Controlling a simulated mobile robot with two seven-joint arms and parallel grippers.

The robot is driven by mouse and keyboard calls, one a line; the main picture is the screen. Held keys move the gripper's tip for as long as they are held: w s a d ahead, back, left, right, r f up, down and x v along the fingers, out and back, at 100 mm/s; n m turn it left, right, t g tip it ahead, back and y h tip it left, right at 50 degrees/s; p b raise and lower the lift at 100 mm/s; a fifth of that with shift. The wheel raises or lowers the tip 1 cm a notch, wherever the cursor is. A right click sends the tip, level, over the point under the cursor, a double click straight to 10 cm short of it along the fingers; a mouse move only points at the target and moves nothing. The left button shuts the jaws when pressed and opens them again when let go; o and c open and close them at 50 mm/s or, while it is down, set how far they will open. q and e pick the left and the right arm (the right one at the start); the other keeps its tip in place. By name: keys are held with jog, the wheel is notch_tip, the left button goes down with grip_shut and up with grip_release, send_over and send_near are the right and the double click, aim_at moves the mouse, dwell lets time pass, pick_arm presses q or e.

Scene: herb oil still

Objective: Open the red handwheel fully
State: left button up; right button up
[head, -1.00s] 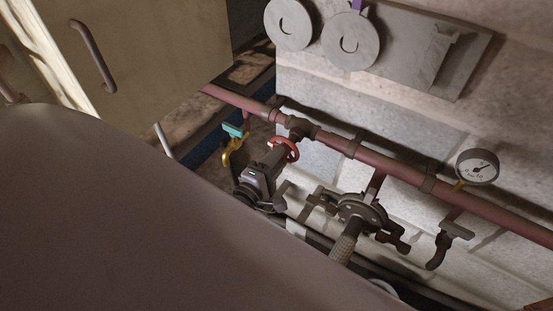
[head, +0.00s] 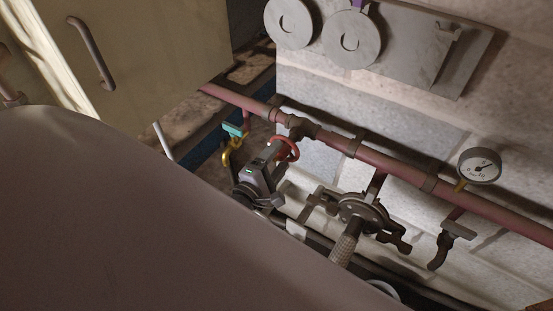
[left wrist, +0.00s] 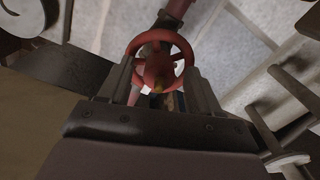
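The red handwheel (head: 286,148) sits on a fitting below the red pipe in the head view. In the left wrist view the handwheel (left wrist: 172,44) is straight ahead, with its round rim, spokes and hub showing. My left gripper (head: 277,163) is right at the wheel, reaching it from the lower left. Its two fingers (left wrist: 160,72) are wide apart, one at each lower side of the rim. I cannot tell whether they touch the rim. My right gripper is not in view.
The red pipe (head: 400,173) runs along the stone wall with a dial gauge (head: 479,166). A dark round valve (head: 360,208) is right of the wheel. A teal-handled yellow tap (head: 233,143) is close on its left. A cabinet (head: 150,50) stands upper left.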

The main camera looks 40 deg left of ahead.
pick_arm(q)
jog(key=s, duration=0.7)
dwell(0.5)
jog(key=shift+s+d, duration=0.1)
jog(key=shift+d, duration=0.1)
jog(key=s+d+f+m+g+h+p, duration=0.1)
jog(key=s+d+m+g, duration=0.2)
jog(key=m, duration=0.9)
jog(key=s+d+f+m+g+h+p, duration=0.1)
jog(key=s+d+m+g, duration=0.3)
jog(key=m, duration=0.7)
jog(key=shift+s+d+f+m+h+p, duration=0.45)
jog(key=shift+s+f+p, duration=0.35)
jog(key=shift+s, duration=0.4)
